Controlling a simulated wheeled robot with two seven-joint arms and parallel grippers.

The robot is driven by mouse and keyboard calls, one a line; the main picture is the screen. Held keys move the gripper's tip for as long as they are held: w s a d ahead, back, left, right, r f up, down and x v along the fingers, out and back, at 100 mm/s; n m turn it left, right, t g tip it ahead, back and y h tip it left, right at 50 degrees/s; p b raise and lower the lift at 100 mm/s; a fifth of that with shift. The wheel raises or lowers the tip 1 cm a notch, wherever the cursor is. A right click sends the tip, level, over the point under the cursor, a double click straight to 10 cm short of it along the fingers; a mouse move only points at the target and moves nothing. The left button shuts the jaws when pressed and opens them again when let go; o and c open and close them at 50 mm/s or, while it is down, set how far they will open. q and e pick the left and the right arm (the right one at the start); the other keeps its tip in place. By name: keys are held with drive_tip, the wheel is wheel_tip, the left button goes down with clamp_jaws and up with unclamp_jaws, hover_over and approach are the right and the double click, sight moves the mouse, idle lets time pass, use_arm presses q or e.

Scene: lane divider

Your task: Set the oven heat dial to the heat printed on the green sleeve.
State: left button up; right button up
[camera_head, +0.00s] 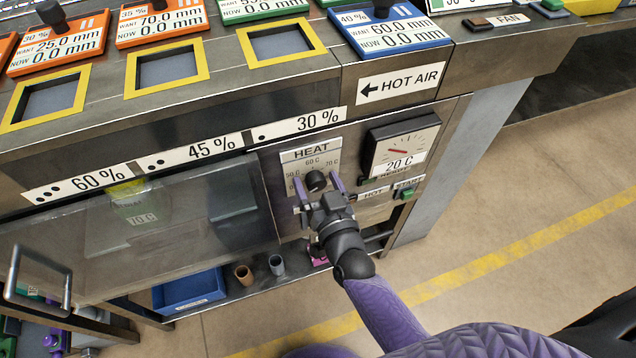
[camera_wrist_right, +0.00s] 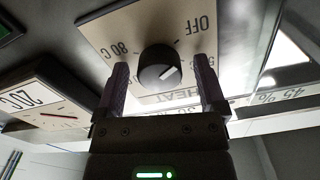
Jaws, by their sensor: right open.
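The heat dial (camera_head: 316,181) is a round black knob on a pale HEAT plate on the oven front. In the right wrist view the dial (camera_wrist_right: 160,67) has a white pointer line; I cannot tell which heat it marks. My right gripper (camera_head: 318,188) is open, with one finger on each side of the dial and gaps visible between fingers and knob. The green sleeve (camera_head: 128,192) is behind the oven's glass door at the left, on a container with a label reading 70 C. My left gripper is not in view.
A gauge (camera_head: 400,150) reading 20 C is right of the dial, above a green START button (camera_head: 407,194). The glass door (camera_head: 60,235) has a metal handle at lower left. A blue bin (camera_head: 190,290) and small cups sit on the shelf below. Floor is clear at right.

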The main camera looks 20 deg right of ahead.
clamp_jaws()
